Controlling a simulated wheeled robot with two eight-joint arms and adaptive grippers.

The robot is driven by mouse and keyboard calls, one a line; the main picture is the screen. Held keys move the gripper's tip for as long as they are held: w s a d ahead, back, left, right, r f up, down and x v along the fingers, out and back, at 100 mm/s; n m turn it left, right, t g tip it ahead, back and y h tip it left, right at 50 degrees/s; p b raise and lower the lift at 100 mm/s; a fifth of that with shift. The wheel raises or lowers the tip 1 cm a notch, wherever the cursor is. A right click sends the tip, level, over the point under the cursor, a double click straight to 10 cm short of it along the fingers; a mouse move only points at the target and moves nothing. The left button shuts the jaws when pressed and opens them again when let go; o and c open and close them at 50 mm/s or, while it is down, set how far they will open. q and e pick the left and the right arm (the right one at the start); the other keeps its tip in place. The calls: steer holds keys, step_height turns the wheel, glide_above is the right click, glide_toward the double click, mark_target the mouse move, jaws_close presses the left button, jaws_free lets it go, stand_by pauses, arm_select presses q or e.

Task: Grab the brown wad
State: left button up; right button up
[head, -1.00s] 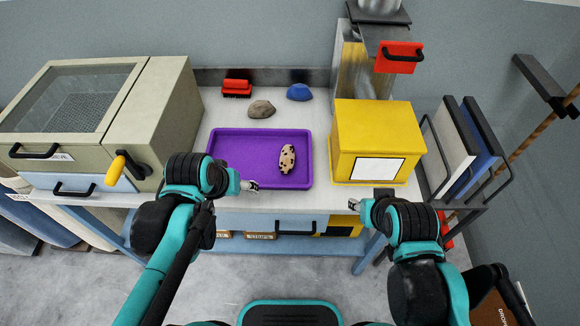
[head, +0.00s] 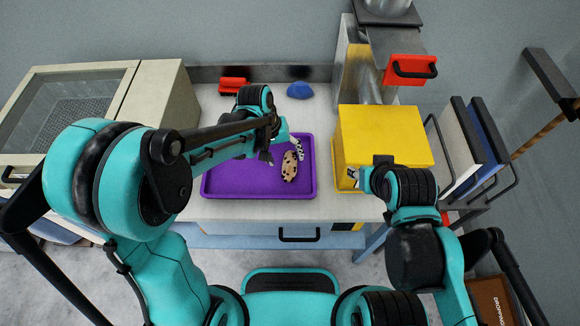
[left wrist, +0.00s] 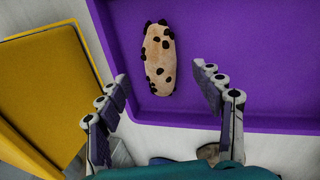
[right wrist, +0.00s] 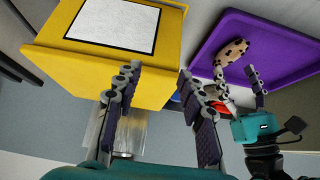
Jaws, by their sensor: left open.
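The brown wad (left wrist: 208,152) shows only as a small brownish patch at the lower edge of the left wrist view, partly covered by my own gripper. In the head view my left arm hides its place behind the purple tray (head: 230,186). My left gripper (head: 282,152) is open and empty over the tray's back right part, close to a cream wad with dark spots (head: 289,167). In the left wrist view the spotted wad (left wrist: 159,60) lies beyond and between the open fingers. My right gripper (right wrist: 158,76) is open and empty near the yellow box (right wrist: 55,52).
The yellow box (head: 385,140) stands right of the tray. A blue lump (head: 299,90) and a red object (head: 232,85) lie at the back of the bench. A machine with a glass lid (head: 70,105) stands at the left, and a rack (head: 465,150) at the right.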

mark_target(288, 164)
arm_select(q)
steer(key=x, duration=0.2)
steer(key=b+x, duration=0.1)
steer(key=x, duration=0.1)
steer(key=shift+s+b, duration=0.25)
steer(key=shift+b, duration=0.05)
steer(key=shift+d+f, duration=0.1)
steer(key=shift+f, duration=0.15)
steer(key=shift+r, duration=0.1)
steer(key=c, duration=1.3)
steer(key=shift+o, duration=0.2)
steer(key=shift+r, duration=0.1)
